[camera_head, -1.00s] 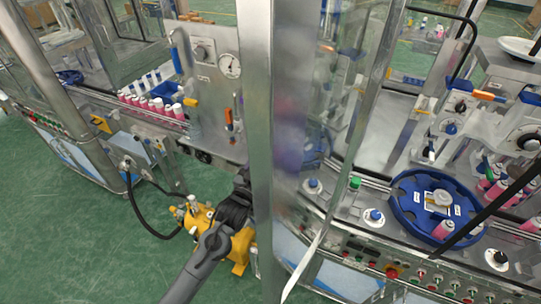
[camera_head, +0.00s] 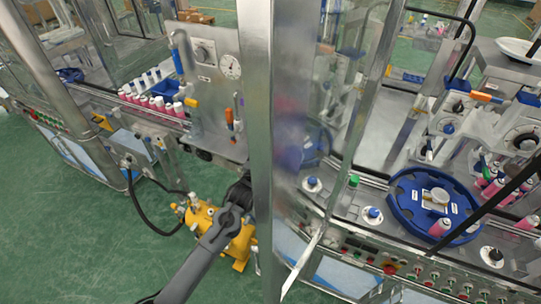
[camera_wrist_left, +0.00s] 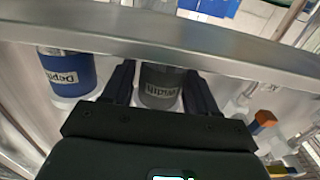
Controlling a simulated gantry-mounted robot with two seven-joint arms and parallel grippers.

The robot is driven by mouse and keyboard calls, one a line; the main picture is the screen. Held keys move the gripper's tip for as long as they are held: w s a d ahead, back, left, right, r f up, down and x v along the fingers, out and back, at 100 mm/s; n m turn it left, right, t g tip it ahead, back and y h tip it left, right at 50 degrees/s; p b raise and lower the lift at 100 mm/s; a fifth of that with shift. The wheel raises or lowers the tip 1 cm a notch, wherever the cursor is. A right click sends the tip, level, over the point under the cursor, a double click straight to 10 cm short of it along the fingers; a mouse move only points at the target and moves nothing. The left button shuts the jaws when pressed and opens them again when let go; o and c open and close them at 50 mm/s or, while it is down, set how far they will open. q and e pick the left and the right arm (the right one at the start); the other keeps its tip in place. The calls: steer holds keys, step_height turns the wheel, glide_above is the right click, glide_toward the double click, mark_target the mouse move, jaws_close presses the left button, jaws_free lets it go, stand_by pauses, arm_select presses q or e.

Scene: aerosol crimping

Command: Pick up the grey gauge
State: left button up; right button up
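The grey gauge (camera_wrist_left: 160,88) is a dark grey cylinder with a pale "Depth" label, seen upside down in the left wrist view. It stands between the two fingers of my left gripper (camera_wrist_left: 160,92), which are spread to either side of it. I see little or no gap at its sides, and no clear grip. Its upper part in the picture is hidden by a metal rail. In the head view my left gripper (camera_head: 241,192) is partly hidden behind a metal post, and the grey gauge cannot be made out. My right gripper is not in view.
A similar blue gauge (camera_wrist_left: 70,72) stands left of the grey one in the left wrist view. A metal rail (camera_wrist_left: 160,28) crosses above both. In the head view a metal post (camera_head: 257,120) stands beside my left gripper, and a yellow machine (camera_head: 222,232) is below it.

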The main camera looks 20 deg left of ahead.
arm_select(q)
steer(key=c, duration=0.8)
steer(key=shift+r, duration=0.1)
